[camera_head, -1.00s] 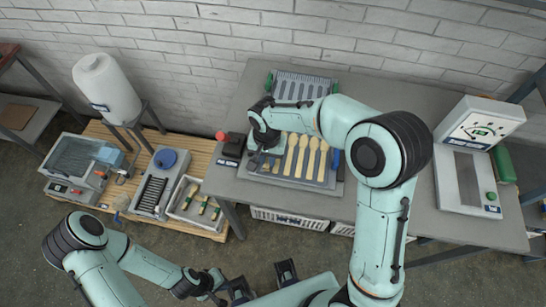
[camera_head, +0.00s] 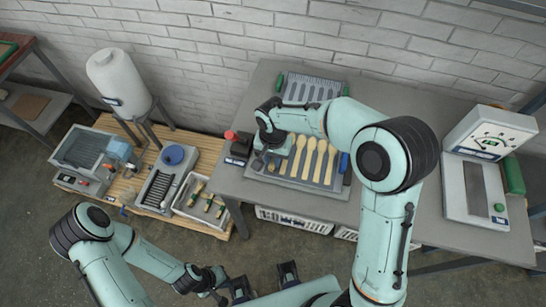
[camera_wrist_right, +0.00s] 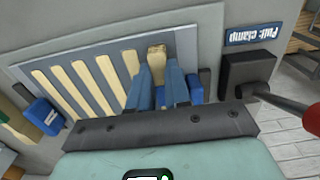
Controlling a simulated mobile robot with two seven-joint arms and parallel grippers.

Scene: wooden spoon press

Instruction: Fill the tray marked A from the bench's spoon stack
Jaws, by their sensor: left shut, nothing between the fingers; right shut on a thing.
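A grey tray (camera_head: 340,178) on the bench holds a row of pale wooden spoons (camera_head: 309,160) in parallel slots. The row also shows in the right wrist view (camera_wrist_right: 78,84). My right gripper (camera_head: 259,158) is over the left end of this row. In the right wrist view its blue fingers (camera_wrist_right: 158,82) are shut on one wooden spoon (camera_wrist_right: 157,57), whose end sticks out beyond them. I cannot tell whether that spoon touches the slots. My left gripper (camera_head: 221,297) is shut and empty, low at the bottom of the head view. I cannot read a mark A on any tray.
A slotted rack (camera_head: 312,88) stands behind the spoons. A red-knobbed clamp (camera_head: 236,146) is at the bench's left, labelled "Pull: clamp" in the wrist view. A machine with a dial (camera_head: 487,132) stands right. A low pallet holds a tray of green-handled tools (camera_head: 205,203).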

